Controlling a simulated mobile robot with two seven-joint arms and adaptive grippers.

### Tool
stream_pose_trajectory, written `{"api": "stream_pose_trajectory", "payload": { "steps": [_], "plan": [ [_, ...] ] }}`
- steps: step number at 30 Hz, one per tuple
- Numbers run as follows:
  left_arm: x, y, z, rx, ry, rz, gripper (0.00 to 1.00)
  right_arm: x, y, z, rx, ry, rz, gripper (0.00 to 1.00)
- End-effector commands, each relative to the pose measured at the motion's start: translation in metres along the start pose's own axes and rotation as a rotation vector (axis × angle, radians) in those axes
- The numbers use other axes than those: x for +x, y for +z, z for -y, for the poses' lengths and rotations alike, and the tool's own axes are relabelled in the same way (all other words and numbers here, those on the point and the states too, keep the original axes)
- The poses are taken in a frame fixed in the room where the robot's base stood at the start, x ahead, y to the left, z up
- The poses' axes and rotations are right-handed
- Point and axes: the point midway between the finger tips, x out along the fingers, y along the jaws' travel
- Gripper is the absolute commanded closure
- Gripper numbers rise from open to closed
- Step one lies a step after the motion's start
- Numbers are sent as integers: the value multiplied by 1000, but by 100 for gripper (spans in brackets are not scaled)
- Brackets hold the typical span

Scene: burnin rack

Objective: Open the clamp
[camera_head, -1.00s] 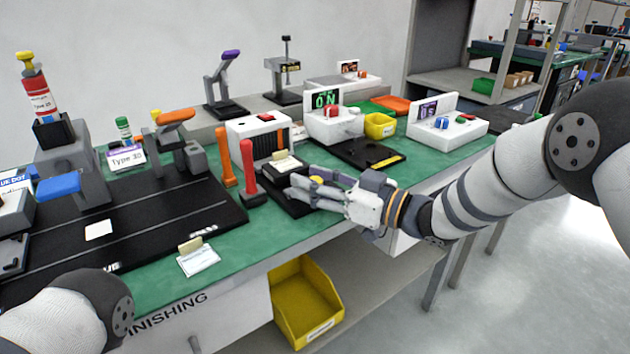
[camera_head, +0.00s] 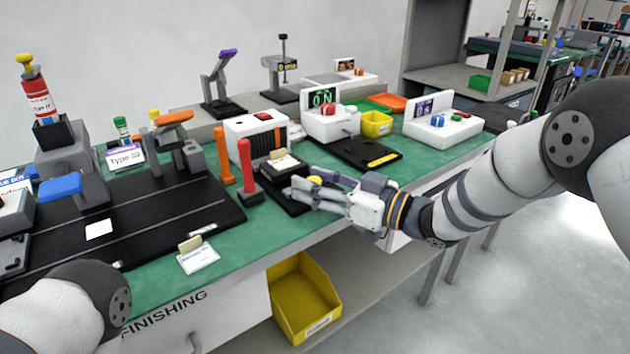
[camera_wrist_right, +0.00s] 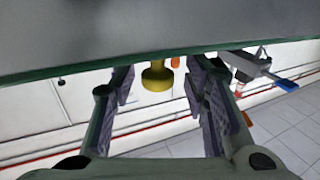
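A low black fixture (camera_head: 284,197) sits at the front edge of the green bench. An upright red lever (camera_head: 246,165) stands at its left, with an orange lever (camera_head: 223,155) behind that. I cannot tell which of these parts is the clamp. A yellow knob (camera_head: 316,181) shows by my right gripper (camera_head: 302,191), at the fixture's right side. In the right wrist view the knob (camera_wrist_right: 157,76) lies between the two fingers of my right gripper (camera_wrist_right: 160,88), with a visible gap on each side. My right gripper is open. My left gripper is out of view.
A white box with a red button (camera_head: 258,127) stands behind the fixture. A black plate (camera_head: 362,150) lies to the right. A yellow bin (camera_head: 305,302) sits below the bench front. A small card stand (camera_head: 198,256) is on the front bench surface.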

Motion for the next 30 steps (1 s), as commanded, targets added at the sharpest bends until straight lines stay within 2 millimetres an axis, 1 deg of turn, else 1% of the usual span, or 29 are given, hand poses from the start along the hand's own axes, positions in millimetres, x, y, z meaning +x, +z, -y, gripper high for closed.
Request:
{"api": "stream_pose_trajectory", "payload": {
  "steps": [3,5,8,12,15,18,22,30],
  "plan": [
    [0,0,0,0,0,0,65,-1,0,0,0,1,0,59],
    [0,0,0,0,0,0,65,-6,0,-1,0,1,1,59],
    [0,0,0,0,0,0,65,-28,0,-1,2,5,1,59],
    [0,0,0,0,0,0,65,-67,0,-1,2,4,0,59],
    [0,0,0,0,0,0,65,-92,0,-1,1,3,1,59],
    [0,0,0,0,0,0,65,-109,0,0,1,2,0,59],
    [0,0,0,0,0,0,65,-120,0,0,0,1,0,59],
    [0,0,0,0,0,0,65,-121,0,0,1,1,1,59]
  ]
}}
